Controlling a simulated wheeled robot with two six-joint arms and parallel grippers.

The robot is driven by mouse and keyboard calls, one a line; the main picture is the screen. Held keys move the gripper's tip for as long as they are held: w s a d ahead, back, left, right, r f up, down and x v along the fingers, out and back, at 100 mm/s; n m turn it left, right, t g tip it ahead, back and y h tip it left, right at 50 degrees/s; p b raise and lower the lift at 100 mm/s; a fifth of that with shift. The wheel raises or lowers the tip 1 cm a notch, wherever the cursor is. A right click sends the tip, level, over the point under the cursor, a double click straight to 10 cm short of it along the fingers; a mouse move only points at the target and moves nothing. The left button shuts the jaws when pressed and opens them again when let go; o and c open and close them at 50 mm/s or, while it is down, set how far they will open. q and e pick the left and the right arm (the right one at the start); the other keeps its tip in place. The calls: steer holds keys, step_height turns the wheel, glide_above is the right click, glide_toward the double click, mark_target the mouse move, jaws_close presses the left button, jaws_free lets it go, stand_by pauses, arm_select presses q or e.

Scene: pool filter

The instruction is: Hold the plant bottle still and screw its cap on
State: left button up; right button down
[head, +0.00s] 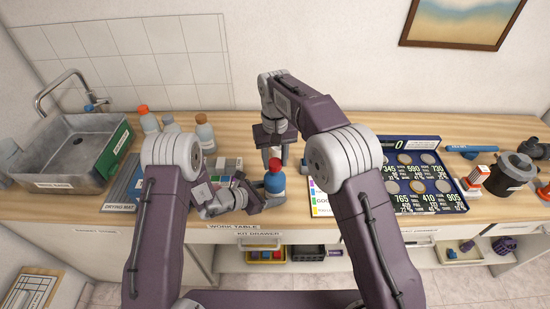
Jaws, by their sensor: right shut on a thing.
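The plant bottle (275,184), which I take to be the blue one, stands upright near the front edge of the table. A red cap (274,164) shows right at its top; I cannot tell whether it is seated on the thread. My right gripper (275,159) points down from above and is shut, apparently on the red cap. My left gripper (264,199) reaches in low from the left at the bottle's lower part. Its fingers are partly hidden by the bottle, so its grip is unclear.
A metal sink (68,150), a drying mat (122,190) and several bottles (205,133) stand to the left. A dark tray of round discs (418,187) lies to the right, with a dark grey pump-like unit (510,174) beyond. Bare wood shows behind the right arm.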

steer(key=shift+f, duration=0.45)
steer(key=c, duration=0.8)
jaws_free()
steer(key=shift+f, duration=0.1)
steer(key=m, duration=0.3)
steer(key=shift+w, duration=0.1)
